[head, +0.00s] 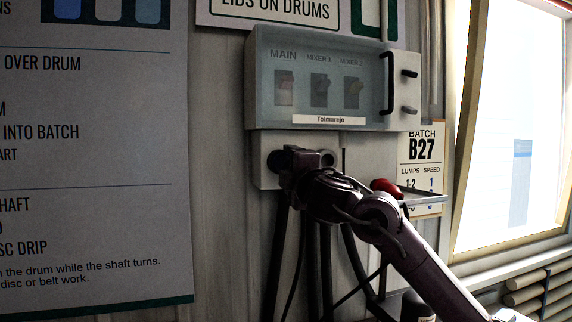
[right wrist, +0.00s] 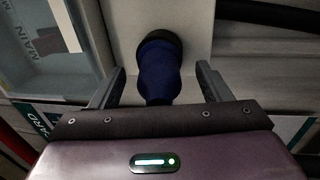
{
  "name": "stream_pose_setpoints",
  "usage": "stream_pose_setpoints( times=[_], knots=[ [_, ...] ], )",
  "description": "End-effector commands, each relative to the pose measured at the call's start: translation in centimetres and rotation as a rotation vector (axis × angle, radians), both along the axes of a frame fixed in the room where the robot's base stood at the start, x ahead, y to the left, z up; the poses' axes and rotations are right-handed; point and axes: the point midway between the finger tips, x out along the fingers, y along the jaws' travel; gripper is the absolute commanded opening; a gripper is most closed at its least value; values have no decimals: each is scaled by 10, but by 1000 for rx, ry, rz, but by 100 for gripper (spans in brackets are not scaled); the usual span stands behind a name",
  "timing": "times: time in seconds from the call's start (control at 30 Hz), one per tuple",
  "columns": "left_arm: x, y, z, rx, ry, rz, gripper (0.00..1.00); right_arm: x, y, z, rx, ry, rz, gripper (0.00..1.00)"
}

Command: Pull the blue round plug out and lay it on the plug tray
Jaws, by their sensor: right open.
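The blue round plug (right wrist: 160,78) shows in the right wrist view, seated by its dark collar in a pale panel. In the head view my right gripper (head: 288,162) is at the left part of the pale socket panel (head: 267,181) and hides most or all of the plug. In the right wrist view the gripper (right wrist: 161,84) is open, with one finger on each side of the plug and a gap on both sides. A thin shelf, which looks like the plug tray (head: 425,198), juts out at the right of the panel, partly hidden by my arm. My left gripper is out of view.
A switch box (head: 340,80) with a clear cover and black handle sits just above. A red rounded object (head: 385,187) is at the shelf's left end. Dark cables (head: 278,260) hang below the panel. A window (head: 515,130) is at right.

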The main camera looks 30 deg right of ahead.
Motion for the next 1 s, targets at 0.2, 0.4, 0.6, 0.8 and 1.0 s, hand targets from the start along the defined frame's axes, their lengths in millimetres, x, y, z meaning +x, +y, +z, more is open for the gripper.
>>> stream_pose_setpoints(
  times=[0.2,0.4,0.6,0.8,1.0],
  knots=[
    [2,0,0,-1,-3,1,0,0,0,0,0,0,0,71],
    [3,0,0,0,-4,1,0,0,0,1,1,0,-1,71],
    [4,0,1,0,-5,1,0,0,0,1,0,0,-1,71],
    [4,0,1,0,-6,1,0,0,0,1,-1,0,-1,71],
    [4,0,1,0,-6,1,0,0,0,1,0,0,-1,53]
  ],
)
